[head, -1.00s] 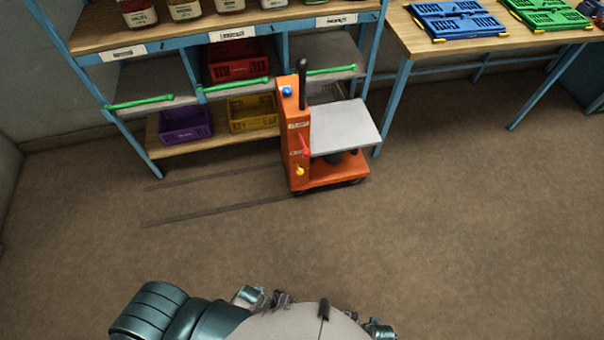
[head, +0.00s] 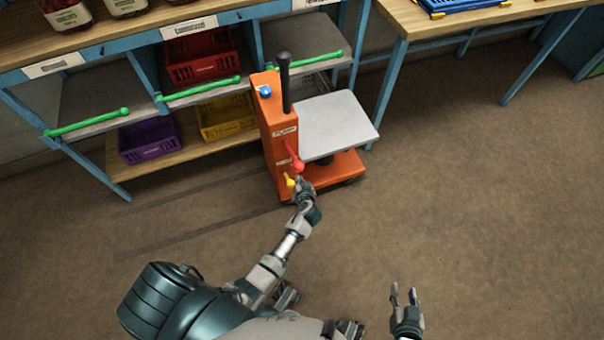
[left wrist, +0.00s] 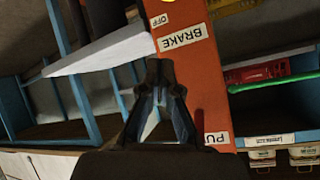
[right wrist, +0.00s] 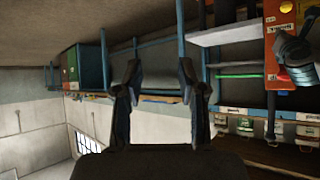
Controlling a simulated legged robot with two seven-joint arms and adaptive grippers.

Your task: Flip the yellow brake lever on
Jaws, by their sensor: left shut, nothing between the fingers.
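The orange cart (head: 275,130) stands on the floor against the shelf. Its short yellow brake lever (head: 289,180) sits low on the column, just below a red lever (head: 297,162). My left gripper (head: 299,182) is shut and empty right beside the yellow lever; I cannot tell if they touch. My right gripper (head: 404,292) is open and empty, low over the floor, away from the cart.
The cart has a grey platform (head: 335,125) and a black handle (head: 285,80). The blue-framed shelf behind it holds red (head: 200,62), yellow (head: 228,118) and purple (head: 150,140) crates. A wooden table (head: 440,20) stands right. The floor (head: 480,200) right of the cart is clear.

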